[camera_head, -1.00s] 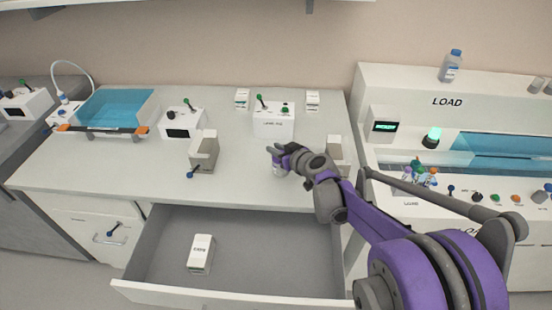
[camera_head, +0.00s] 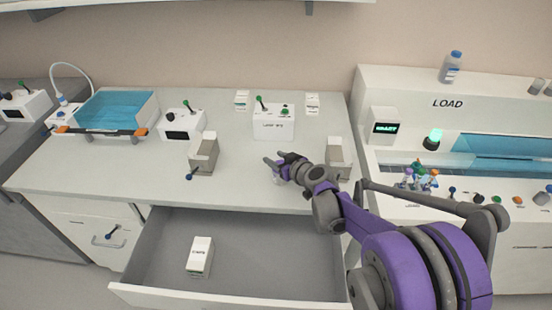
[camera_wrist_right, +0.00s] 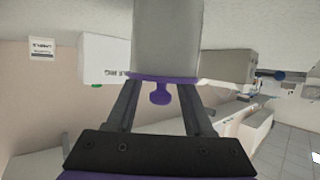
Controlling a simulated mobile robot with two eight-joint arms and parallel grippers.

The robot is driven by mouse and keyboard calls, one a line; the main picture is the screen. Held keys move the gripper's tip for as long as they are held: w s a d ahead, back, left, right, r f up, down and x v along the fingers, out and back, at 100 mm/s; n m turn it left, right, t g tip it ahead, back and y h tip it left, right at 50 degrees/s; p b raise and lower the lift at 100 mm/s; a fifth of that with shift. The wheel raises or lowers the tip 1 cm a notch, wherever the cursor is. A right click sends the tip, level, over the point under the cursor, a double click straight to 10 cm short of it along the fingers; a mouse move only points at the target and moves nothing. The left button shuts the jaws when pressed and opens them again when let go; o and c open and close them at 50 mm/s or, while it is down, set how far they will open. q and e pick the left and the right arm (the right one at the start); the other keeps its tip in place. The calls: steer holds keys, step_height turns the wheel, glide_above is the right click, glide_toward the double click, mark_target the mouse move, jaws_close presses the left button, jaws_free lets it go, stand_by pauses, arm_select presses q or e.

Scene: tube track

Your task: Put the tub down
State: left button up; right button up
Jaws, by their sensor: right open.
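The tub (camera_wrist_right: 168,38) is a pale grey cylinder with a purple lid and round knob (camera_wrist_right: 160,96). The right wrist view shows it upside down. My right gripper (camera_wrist_right: 158,92) is open, with one finger on each side of the knob and a gap to it. In the head view the right gripper (camera_head: 275,162) is low over the front middle of the counter, and the tub (camera_head: 277,178) shows small under it, apparently standing on the countertop. My left gripper is not in view.
An open drawer (camera_head: 150,291) below holds a white box (camera_head: 200,256). Grey holders stand left (camera_head: 204,155) and right (camera_head: 338,158) of the gripper. A white switch box (camera_head: 274,123) stands behind. The counter (camera_head: 240,180) between the left holder and the tub is clear.

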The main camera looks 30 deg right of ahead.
steer(key=p+v, duration=0.2)
steer(key=v, duration=1)
steer(key=s+a+f+g+y, duration=0.1)
steer(key=s+a+f+g, duration=0.15)
steer(key=s+a, duration=0.3)
steer(key=s+a+f+g+y, duration=0.1)
steer(key=s+a+f+g, duration=0.2)
steer(key=a, duration=0.4)
steer(key=s+a+f+m+g+h, duration=0.1)
steer(key=s+f+g+h, duration=0.2)
steer(key=s, duration=1)
steer(key=shift+s+a, duration=0.2)
steer(key=shift+a, duration=0.2)
